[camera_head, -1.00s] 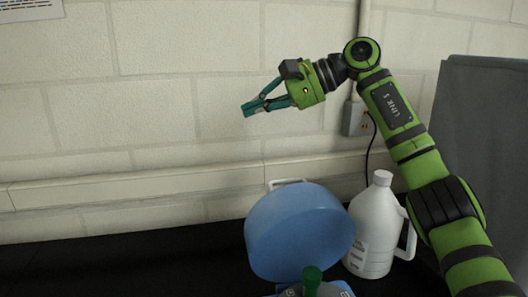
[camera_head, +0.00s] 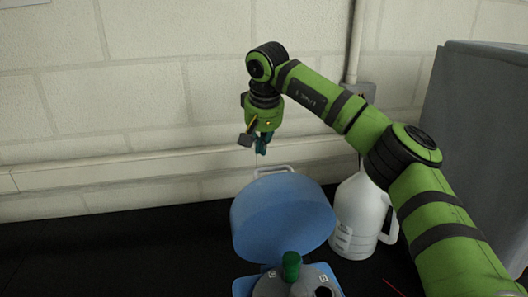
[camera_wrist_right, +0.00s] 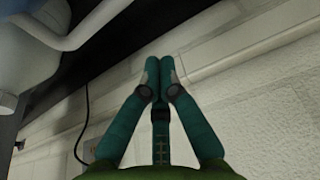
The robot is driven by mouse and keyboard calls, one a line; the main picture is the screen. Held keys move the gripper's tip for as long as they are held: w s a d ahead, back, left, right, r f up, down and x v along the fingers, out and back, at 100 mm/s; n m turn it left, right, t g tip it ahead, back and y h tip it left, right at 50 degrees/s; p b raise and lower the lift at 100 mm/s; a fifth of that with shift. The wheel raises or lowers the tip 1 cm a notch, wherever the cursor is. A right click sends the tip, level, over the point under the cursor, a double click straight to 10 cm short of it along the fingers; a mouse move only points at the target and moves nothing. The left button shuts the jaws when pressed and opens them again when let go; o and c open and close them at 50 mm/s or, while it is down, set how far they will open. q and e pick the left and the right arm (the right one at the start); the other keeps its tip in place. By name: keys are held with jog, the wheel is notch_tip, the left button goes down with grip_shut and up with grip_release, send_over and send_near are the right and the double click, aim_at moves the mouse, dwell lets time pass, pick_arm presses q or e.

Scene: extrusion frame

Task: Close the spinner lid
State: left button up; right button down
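The spinner's blue lid (camera_head: 283,215) stands raised at the back of the spinner, with a pale handle (camera_head: 274,170) on its upper edge. The spinner body (camera_head: 268,286) shows at the bottom of the head view, with a green knob (camera_head: 291,266) in its middle. My right gripper (camera_head: 261,150) points down just above the lid's handle in the picture; contact does not show. In the right wrist view, its teal fingertips (camera_wrist_right: 158,75) are together with nothing between them. My left gripper is out of view.
A white jug (camera_head: 360,215) stands close to the right of the lid. A grey box-like unit (camera_head: 470,140) stands at far right. A pale block wall with a ledge (camera_head: 100,175) is behind. The black tabletop (camera_head: 120,245) is clear to the left.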

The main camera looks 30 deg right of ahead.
jog(key=s, duration=0.2)
jog(key=s+a+f+p, duration=0.1)
jog(key=shift+s, duration=0.3)
dwell(0.4)
